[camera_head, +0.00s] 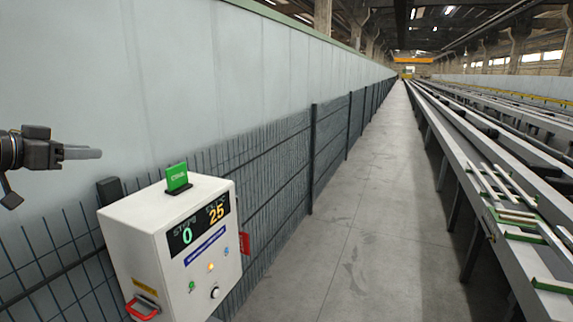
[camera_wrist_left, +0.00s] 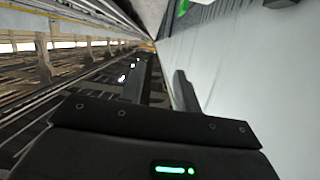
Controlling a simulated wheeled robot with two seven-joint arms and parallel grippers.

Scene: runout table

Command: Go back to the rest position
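My left gripper (camera_head: 82,153) comes in from the left edge in the head view, held in the air above and to the left of a white control box. In the left wrist view its two fingers (camera_wrist_left: 160,88) stand apart with nothing between them. The gripper touches nothing that I can see. My right gripper is not in view.
The white control box (camera_head: 150,243) shows 0 and 25 on its display, with a green card (camera_head: 177,177) upright on top. A mesh fence (camera_head: 283,185) and pale wall (camera_head: 240,75) run behind it. The runout table (camera_head: 473,160) is at right. The concrete aisle (camera_head: 365,200) is clear.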

